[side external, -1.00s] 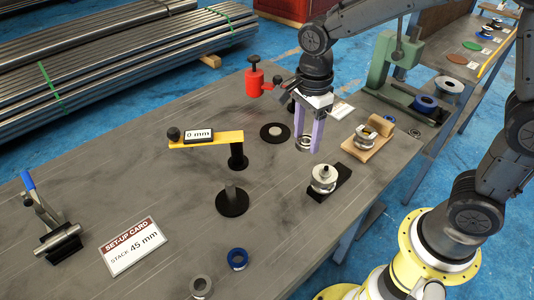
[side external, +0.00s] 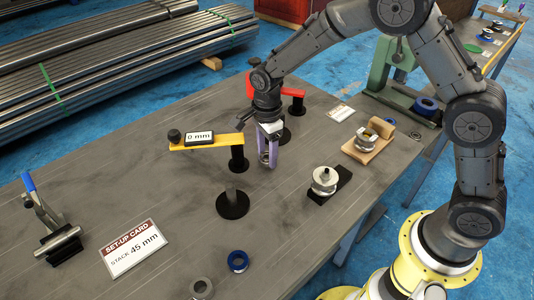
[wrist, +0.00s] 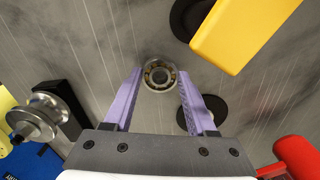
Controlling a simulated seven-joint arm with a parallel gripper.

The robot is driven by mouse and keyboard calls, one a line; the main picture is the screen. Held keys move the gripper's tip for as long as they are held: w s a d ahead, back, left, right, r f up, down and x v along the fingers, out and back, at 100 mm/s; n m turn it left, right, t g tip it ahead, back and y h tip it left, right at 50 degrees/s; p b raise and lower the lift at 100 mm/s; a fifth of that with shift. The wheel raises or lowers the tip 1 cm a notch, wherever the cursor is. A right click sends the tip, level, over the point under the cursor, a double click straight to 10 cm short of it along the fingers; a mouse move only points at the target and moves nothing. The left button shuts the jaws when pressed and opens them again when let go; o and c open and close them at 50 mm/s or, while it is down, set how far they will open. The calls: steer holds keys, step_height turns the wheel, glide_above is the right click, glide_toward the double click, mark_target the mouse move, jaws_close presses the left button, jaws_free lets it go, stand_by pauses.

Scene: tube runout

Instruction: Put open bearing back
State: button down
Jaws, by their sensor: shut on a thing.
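My gripper (side external: 268,162) is shut on the open bearing (wrist: 159,75), a steel ring with balls showing. The bearing sits between the two purple fingertips, also seen in the wrist view (wrist: 158,85). In the side view my fingers point down near the table, just right of the black post of the yellow gauge arm (side external: 205,141), whose label reads 0 mm. The bearing is hard to make out there, and I cannot tell its exact height. A black disc (wrist: 211,107) is partly hidden behind the right finger in the wrist view.
A short black peg on a round base (side external: 232,204) stands nearer. A silver roller (side external: 325,180) on a black block and a wooden stand (side external: 368,146) are at right. A blue ring (side external: 238,260), grey ring (side external: 201,287), set-up card (side external: 132,247) and clamp (side external: 50,228) lie in front and left.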

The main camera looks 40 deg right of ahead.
mark_target(267, 157)
steer(key=shift+f, duration=0.3)
steer(key=shift+f, duration=0.15)
steer(key=shift+c, duration=1)
jaws_free()
step_height(267, 157, up, 12)
steer(key=s+d+r+n+t, duration=0.3)
steer(key=s+d+r+n, duration=0.3)
steer(key=s+r+n, duration=0.5)
steer(key=s+d+f+n+t, duration=0.1)
steer(key=s+n, duration=0.3)
steer(key=s, duration=0.4)
steer(key=s+d+f+n+t, duration=0.1)
steer(key=s+d+n, duration=0.1)
steer(key=s+n, duration=0.3)
steer(key=s, duration=0.3)
steer(key=shift+s+d+t, duration=0.25)
steer(key=shift+s+t, duration=0.05)
